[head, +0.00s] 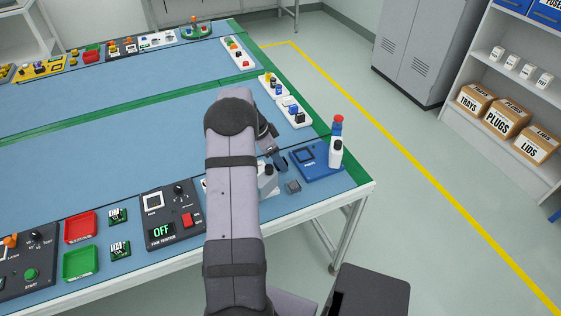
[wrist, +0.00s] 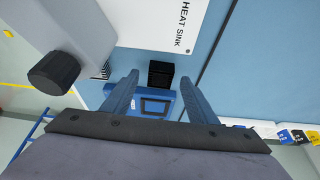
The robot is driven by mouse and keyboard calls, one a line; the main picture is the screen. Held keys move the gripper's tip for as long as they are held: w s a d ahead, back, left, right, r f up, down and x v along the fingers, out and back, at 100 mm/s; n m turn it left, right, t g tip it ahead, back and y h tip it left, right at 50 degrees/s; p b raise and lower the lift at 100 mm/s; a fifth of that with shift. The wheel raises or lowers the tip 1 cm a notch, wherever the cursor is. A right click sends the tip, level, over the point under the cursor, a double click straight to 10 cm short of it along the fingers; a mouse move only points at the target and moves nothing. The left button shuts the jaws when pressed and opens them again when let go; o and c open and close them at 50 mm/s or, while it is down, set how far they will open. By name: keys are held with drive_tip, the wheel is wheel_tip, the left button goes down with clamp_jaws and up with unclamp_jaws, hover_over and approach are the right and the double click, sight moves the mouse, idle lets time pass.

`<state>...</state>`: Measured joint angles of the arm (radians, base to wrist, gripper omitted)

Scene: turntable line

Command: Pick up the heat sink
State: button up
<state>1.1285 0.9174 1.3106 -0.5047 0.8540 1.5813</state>
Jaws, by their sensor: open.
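The heat sink (wrist: 160,74) is a small dark block between and beyond my fingertips in the wrist view, beside a white plate (wrist: 158,28) printed "HEAT SINK". In the head view it appears as a small grey block (head: 293,186) on the table near its front edge. My gripper (head: 277,160) is open and empty above it in the head view. Its two blue fingers (wrist: 159,80) point toward the block in the wrist view, one on each side, with no visible contact. My arm hides part of the area in the head view.
A blue fixture with a dark square (head: 316,160) lies just beyond the heat sink. A white device with a red top (head: 337,148) stands at its far end. A pale unit (head: 268,179) stands close on the left, partly hidden. The fan tester (head: 172,214) is further left.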

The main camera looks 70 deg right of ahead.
drive_tip(key=shift+s+d+f, duration=0.15)
drive_tip(key=shift+f, duration=0.3)
drive_tip(key=c, duration=1.1)
